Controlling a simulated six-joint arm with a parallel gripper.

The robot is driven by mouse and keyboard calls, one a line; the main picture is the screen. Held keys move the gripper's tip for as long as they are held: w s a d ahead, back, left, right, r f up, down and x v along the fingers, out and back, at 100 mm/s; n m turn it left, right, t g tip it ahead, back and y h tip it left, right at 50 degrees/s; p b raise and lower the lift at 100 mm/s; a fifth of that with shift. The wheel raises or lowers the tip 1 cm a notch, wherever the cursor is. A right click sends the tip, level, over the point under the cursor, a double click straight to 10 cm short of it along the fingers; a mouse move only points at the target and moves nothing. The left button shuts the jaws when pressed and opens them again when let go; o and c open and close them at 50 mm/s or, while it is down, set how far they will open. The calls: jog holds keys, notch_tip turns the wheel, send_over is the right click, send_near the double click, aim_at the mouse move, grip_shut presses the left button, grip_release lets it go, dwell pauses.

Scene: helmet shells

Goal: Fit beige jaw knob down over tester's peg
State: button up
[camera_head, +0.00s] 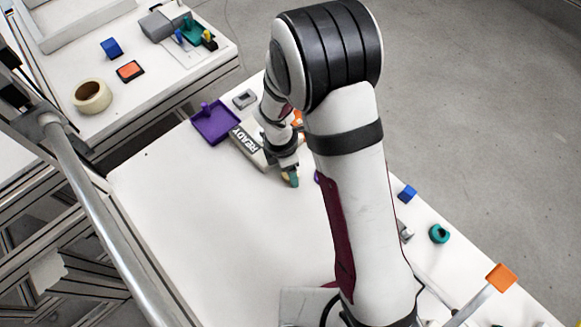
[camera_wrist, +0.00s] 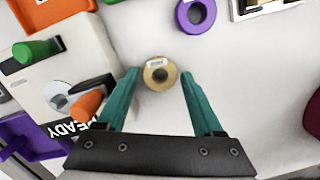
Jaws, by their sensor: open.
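The beige jaw knob (camera_wrist: 160,85) is a round ring with a dark centre and a small white label. It stands on the white table, seen from above. My gripper (camera_wrist: 159,77) is open, with its teal fingers on either side of the knob and small gaps showing. In the head view my gripper (camera_head: 290,178) is low over the table beside the tester, and the knob is mostly hidden there. The tester (camera_head: 246,150) is a pale box marked READY; in the wrist view the tester (camera_wrist: 62,72) carries a green part, an orange part and a grey round spot. I cannot tell which is the peg.
A purple ring (camera_wrist: 195,14) lies just beyond the knob. A purple tray (camera_head: 214,124) and a small grey block (camera_head: 245,98) are behind the tester. A blue block (camera_head: 407,192) and teal ring (camera_head: 439,233) lie right of my arm. The table's front left is clear.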

jog(key=shift+f, duration=0.35)
grip_shut()
jog(key=shift+w+r, duration=0.1)
jog(key=shift+r, duration=2.1)
jog(key=s+d+r, duration=0.2)
jog(key=d+r, duration=0.4)
jog(key=d, duration=0.5)
jog(key=w+a+r+m+g, duration=0.1)
jog(key=w+a+r+m, duration=0.4)
jog(key=w+a+m, duration=0.4)
jog(key=n, duration=0.1)
send_over(262, 130)
jog(key=f, duration=0.6)
jog(key=shift+d+f, duration=0.2)
jog(key=shift+f, duration=0.2)
jog(key=shift+a+f, duration=0.15)
jog(key=shift+f, duration=0.95)
jog(key=shift+a+f, duration=0.1)
jog(key=shift+f, duration=0.95)
